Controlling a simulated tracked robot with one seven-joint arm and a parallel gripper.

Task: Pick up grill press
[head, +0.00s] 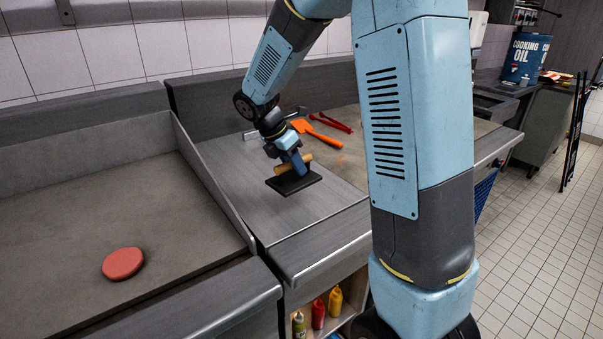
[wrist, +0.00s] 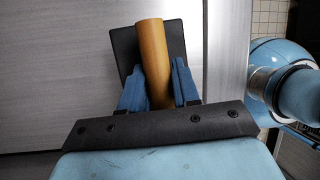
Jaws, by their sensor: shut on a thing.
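The grill press has a dark flat plate (head: 294,183) and a tan wooden handle. It is over the grey steel counter in the head view. My gripper (head: 296,163) is shut on the handle, pointing down at it. In the wrist view the two blue fingers of my gripper (wrist: 160,88) close on either side of the wooden handle (wrist: 153,50), with the dark plate (wrist: 125,42) behind it. Whether the plate touches the counter or is slightly above it, I cannot tell.
A red patty (head: 123,263) lies on the griddle (head: 70,220) at the left, behind a raised side wall. An orange spatula (head: 303,126) and red tongs (head: 335,123) lie behind my gripper. Sauce bottles (head: 318,313) stand on a shelf below. Bare counter lies around the press.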

